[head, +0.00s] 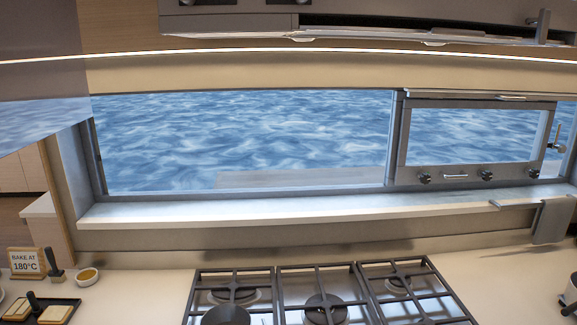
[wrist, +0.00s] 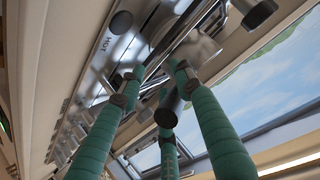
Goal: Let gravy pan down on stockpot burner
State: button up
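The hob (head: 277,290) is at the bottom of the head view, with several burners under dark grates. A large dark disc (head: 226,315) sits at its front left, cut by the frame edge; I cannot tell whether it is a burner cap or a pan. No burner is labelled as the stockpot burner. My gripper (wrist: 160,82) shows only in the wrist view, as three green ribbed fingers reaching upward. A dark cylinder (wrist: 168,110) shows between the fingers, with blurred shiny metal behind it. I cannot tell whether the fingers grip it, nor make out the gravy pan.
A panel marked HOT (wrist: 105,45) is close beyond the fingers. In the head view an overhead unit (head: 370,22) hangs above the window. A small bowl (head: 88,276), a "BAKE AT 180°C" sign (head: 25,262) and a black tray (head: 42,311) are left. Counter right of the hob is mostly clear.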

jog(key=shift+s+r, duration=0.15)
jog(key=shift+s, duration=0.05)
jog(key=shift+p+v, duration=1.3)
jog(key=shift+v, duration=0.1)
jog(key=shift+s, duration=0.1)
jog(key=shift+o, duration=1.2)
jog(key=o, duration=0.3)
jog(key=c, duration=0.5)
jog(key=shift+c, duration=0.2)
jog(key=shift+r, duration=0.15)
